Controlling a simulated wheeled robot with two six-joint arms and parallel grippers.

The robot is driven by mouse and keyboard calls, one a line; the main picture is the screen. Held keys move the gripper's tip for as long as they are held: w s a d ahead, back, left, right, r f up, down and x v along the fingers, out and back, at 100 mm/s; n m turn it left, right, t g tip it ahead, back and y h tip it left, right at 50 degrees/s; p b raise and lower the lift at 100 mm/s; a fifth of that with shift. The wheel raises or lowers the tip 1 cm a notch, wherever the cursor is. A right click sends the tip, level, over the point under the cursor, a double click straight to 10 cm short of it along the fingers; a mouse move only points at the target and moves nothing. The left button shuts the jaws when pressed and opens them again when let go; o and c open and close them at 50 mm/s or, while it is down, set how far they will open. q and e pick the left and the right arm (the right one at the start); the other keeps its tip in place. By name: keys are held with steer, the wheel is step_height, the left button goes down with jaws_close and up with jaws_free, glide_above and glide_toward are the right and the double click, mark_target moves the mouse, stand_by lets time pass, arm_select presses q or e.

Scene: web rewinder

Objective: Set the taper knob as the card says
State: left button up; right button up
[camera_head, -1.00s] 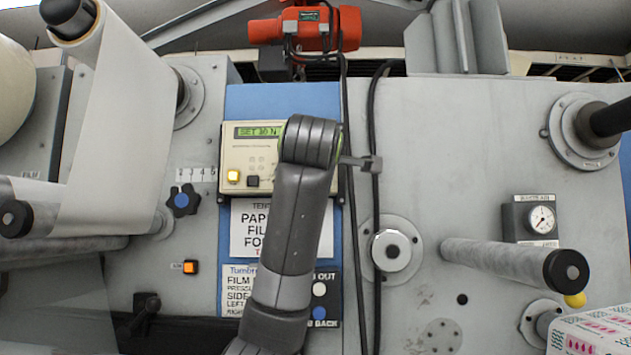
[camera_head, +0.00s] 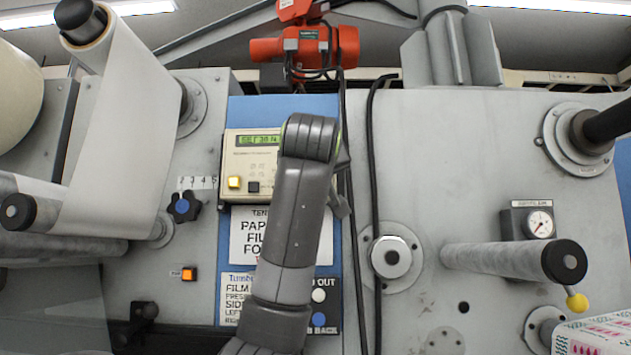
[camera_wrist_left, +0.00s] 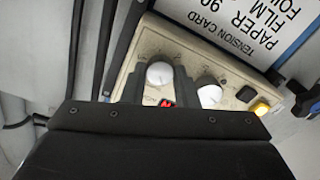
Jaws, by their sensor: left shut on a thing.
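The cream tension control box (camera_head: 237,160) is on the blue panel, with a green display that seems to read SET 30 N. In the left wrist view the box (camera_wrist_left: 232,82) appears turned over. My left gripper (camera_wrist_left: 160,86) is shut on a white knob (camera_wrist_left: 159,73). A second white knob (camera_wrist_left: 209,94) is beside it, free. No knob label is readable, so I cannot tell which is taper. The tension card (camera_head: 250,236) is below the box, partly behind my left arm. In the left wrist view the card (camera_wrist_left: 262,30) shows PAPER 90, FILM and FOIL, cut off.
A lit yellow button (camera_head: 234,182) is on the box's front. A blue-centred star knob (camera_head: 183,206) is to its left. Black cables (camera_head: 372,170) hang close to its right. A lower job card (camera_head: 236,290) is partly covered. A roller (camera_head: 510,257) sticks out at right.

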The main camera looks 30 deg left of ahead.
arm_select(q)
steer(key=m+b, duration=0.1)
steer(key=m, duration=0.7)
steer(key=m+b, duration=0.1)
steer(key=m, duration=0.7)
steer(key=m+b, duration=0.1)
steer(key=m, duration=0.7)
steer(key=shift+w+f+b, duration=0.15)
steer(key=shift+f+b, duration=0.15)
steer(key=shift+m, duration=0.3)
steer(key=o, duration=1)
steer(key=shift+d+r, duration=0.1)
steer(key=shift+r, duration=0.05)
